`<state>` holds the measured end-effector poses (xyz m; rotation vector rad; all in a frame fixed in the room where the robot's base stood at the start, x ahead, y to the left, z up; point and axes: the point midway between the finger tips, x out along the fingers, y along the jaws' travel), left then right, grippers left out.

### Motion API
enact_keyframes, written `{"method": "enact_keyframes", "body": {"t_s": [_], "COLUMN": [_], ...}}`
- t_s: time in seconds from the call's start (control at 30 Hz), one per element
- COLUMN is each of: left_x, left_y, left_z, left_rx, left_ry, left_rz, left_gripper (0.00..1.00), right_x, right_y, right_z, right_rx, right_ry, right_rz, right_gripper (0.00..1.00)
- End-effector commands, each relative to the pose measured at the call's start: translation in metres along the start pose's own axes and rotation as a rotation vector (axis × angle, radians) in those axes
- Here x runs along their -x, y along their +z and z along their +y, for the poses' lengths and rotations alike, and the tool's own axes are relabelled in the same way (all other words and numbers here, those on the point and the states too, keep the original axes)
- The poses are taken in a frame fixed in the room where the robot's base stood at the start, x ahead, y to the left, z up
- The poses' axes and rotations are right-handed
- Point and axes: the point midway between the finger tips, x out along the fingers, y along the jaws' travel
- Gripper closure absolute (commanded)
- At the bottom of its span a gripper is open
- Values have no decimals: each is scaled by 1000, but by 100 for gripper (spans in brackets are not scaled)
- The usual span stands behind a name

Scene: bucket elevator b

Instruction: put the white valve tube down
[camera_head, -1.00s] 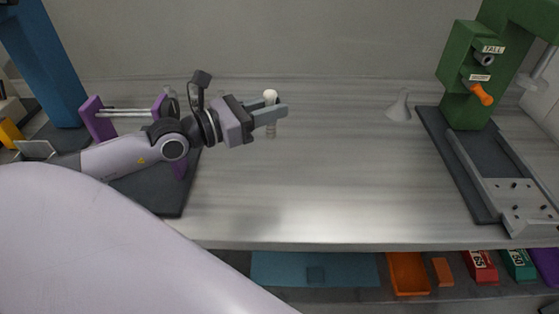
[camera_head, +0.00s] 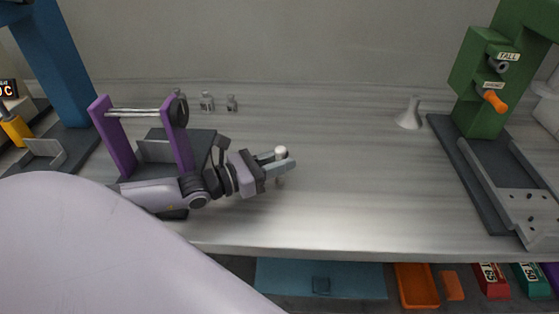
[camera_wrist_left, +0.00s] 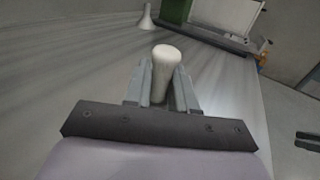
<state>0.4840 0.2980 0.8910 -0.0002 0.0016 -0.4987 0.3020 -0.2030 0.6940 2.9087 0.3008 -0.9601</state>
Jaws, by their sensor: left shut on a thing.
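The white valve tube (camera_head: 281,152) is a small upright cylinder with a rounded white top. My left gripper (camera_head: 280,163) is shut on it, low over the front middle of the bench. In the left wrist view the tube (camera_wrist_left: 166,57) stands between the two grey fingers (camera_wrist_left: 163,85). Its lower end is mostly hidden by the fingers, and I cannot tell whether it touches the bench. My right gripper is not in view.
The grey bench (camera_head: 340,190) is clear around and right of the gripper. A purple frame (camera_head: 176,139) stands left, with several small metal weights (camera_head: 207,102) behind. A white funnel (camera_head: 409,114) and green press (camera_head: 480,90) stand right. A teal tray (camera_head: 345,279) lies below.

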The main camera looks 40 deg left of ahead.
Motion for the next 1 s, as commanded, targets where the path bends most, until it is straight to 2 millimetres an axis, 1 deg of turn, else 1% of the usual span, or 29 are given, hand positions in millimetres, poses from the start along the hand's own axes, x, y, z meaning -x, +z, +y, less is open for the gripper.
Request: {"method": "enact_keyframes", "body": {"t_s": [0.07,0.2,0.23,0.27,0.3,0.57,0.73,0.87,1.0], "left_x": [0,0,0,0,0,0,1,14,32], "left_y": [2,-2,-3,-2,-2,-2,1,-2,-1], "left_z": [0,0,0,0,0,0,0,0,0], "left_rx": [-1,-2,-1,-1,-1,-1,1,0,-1], "left_ry": [0,0,0,0,0,0,1,1,0], "left_rz": [-4,-4,0,0,0,0,2,5,7], "left_gripper": [100,100,72,62,49,49,49,49,49], "right_x": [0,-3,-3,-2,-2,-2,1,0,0], "right_y": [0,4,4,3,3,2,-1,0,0], "right_z": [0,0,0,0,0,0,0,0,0], "right_rx": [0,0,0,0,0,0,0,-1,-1], "right_ry": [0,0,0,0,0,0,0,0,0], "right_rz": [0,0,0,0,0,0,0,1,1], "right_gripper": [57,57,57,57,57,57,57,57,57]}}
